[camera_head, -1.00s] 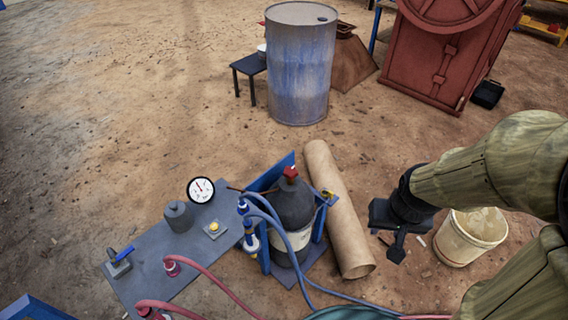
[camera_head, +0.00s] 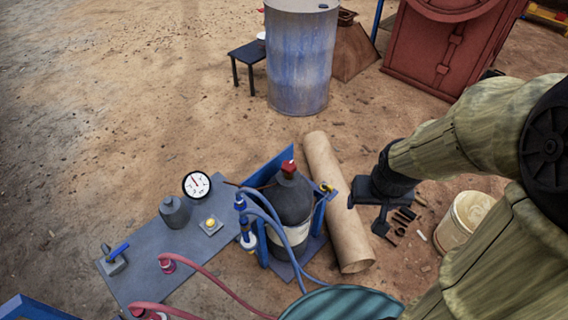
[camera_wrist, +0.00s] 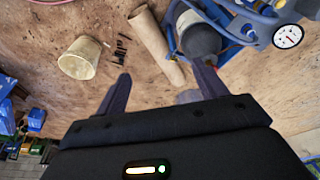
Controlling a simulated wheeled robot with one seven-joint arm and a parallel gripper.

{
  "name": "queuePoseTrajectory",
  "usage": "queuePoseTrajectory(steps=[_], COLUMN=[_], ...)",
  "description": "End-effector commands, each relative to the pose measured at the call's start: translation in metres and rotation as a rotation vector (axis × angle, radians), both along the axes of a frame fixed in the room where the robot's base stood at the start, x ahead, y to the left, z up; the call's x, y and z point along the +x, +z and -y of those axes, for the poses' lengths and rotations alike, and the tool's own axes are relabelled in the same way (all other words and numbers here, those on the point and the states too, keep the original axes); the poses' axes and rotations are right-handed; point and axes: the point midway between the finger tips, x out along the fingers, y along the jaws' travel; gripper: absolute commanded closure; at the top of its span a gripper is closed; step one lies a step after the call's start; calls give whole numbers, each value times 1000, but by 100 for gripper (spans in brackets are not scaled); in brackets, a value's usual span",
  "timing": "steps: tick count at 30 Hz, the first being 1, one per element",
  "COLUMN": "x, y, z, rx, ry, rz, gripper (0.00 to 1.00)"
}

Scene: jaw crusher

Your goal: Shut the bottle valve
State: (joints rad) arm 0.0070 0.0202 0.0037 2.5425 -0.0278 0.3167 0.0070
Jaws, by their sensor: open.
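The dark grey bottle (camera_head: 291,203) stands upright in a blue stand (camera_head: 319,222), with a red valve (camera_head: 288,168) on its top. In the wrist view the bottle (camera_wrist: 198,36) lies beyond my right fingertip. My gripper (camera_head: 366,215) is to the right of the bottle, apart from it, with the tan tube between them in the head view. In the wrist view my gripper (camera_wrist: 160,85) has its two fingers wide apart with nothing between them. The red valve is hard to make out there, partly behind the right finger.
A tan tube (camera_head: 338,205) lies beside the stand. A gauge (camera_head: 197,185), a grey plate (camera_head: 150,245) and blue and red hoses (camera_head: 215,280) are to the left. A bucket (camera_head: 468,216) and small dark pieces (camera_head: 403,215) lie right. A drum (camera_head: 300,60) stands behind.

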Motion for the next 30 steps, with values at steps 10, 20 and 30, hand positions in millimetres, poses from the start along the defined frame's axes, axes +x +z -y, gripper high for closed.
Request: queuePoseTrajectory(steps=[10, 20, 30], x=[161, 287, 308], y=[-93, -195, -305], z=[13, -32, -68], rx=[-66, 125, 552], ry=[222, 554, 836], rz=[363, 771, 1087], gripper=[25, 25, 25])
